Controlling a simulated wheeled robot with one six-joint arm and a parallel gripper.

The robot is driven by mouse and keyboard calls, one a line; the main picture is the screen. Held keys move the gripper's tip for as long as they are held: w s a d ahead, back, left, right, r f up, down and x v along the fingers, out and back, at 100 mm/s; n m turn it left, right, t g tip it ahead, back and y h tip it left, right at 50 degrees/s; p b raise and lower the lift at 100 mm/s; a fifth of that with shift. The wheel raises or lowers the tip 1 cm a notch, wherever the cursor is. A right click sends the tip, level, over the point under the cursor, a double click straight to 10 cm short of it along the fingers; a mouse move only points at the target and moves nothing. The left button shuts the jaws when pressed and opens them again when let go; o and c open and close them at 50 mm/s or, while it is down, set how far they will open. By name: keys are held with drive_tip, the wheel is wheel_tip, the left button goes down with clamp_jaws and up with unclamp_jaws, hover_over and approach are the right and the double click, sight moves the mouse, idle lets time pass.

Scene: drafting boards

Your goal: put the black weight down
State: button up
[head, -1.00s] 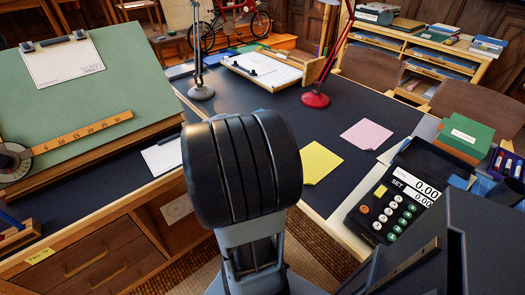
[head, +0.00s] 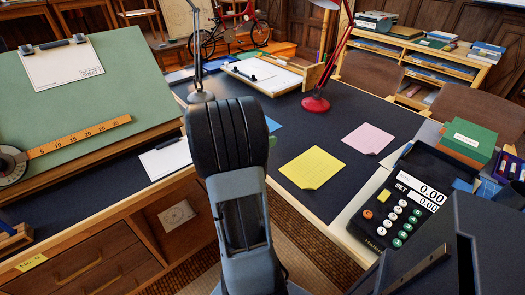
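My gripper is not in view; my own raised arm fills the middle of the head view and hides part of the desk behind it. I cannot make out a black weight for certain. A black bar with knobs (head: 58,44) lies across the top of a white sheet (head: 63,70) on the tilted green board (head: 95,95). A small dark object (head: 168,143) lies at the top edge of another white sheet (head: 168,160) on the dark desk top (head: 335,115). Whether my gripper holds anything is hidden.
Yellow paper (head: 312,168) and pink paper (head: 368,138) lie flat on the desk. A red lamp (head: 316,104) and a wooden tray (head: 292,78) stand behind. A keypad device (head: 402,207) and green box (head: 469,140) are at right. Dark desk around the papers is clear.

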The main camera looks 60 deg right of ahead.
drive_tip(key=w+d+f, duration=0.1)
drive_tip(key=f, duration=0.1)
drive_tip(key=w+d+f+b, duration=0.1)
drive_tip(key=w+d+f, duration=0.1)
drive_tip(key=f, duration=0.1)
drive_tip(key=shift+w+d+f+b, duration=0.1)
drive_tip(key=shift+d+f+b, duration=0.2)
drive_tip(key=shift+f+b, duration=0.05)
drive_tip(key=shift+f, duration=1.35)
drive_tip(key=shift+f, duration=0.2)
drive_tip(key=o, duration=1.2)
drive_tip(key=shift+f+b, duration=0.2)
drive_tip(key=shift+b, duration=0.35)
